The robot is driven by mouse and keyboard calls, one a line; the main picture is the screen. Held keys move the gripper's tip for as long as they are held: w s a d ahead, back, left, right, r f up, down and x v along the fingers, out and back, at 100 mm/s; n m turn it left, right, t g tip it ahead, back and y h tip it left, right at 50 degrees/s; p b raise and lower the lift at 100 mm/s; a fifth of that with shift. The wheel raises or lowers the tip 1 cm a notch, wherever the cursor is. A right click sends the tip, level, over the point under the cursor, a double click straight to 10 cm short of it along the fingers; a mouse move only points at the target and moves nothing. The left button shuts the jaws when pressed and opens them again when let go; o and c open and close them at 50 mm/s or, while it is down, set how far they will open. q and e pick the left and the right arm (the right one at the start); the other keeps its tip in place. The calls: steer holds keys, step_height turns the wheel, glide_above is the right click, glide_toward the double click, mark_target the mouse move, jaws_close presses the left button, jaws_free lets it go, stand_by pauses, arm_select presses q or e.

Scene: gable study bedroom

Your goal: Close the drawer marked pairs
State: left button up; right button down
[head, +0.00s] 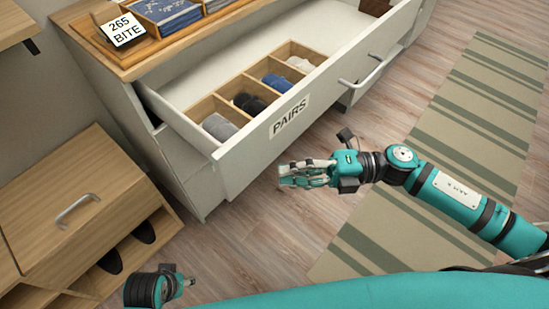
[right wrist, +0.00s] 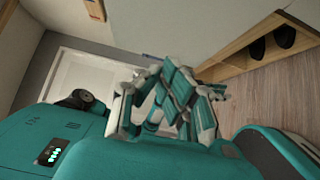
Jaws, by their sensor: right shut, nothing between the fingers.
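The drawer marked PAIRS (head: 240,170) stands pulled out of the white dresser in the head view, its label on the pale front. A wooden divider (head: 290,48) inside holds rolled socks in grey, black, blue and white. My right gripper (head: 284,174) is shut and empty, in front of the drawer front and below the label in the picture; I see no contact with it. Its closed fingers also show in the right wrist view (right wrist: 178,95). A small part of my left arm's end (head: 180,286) shows at the bottom left; its fingers are not clear.
The dresser's wooden top (head: 135,66) bears a 265 BITE sign (head: 123,30) and trays of folded cloth. A wooden cabinet (head: 75,190) with a metal handle and shoes below stands at left. A striped rug (head: 480,110) lies at right.

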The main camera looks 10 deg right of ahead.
mark_target(249, 161)
arm_select(q)
steer(key=shift+r, duration=0.3)
arm_select(e)
steer(key=shift+w+a, duration=1.35)
steer(key=shift+w, duration=0.25)
steer(key=shift+w, duration=0.1)
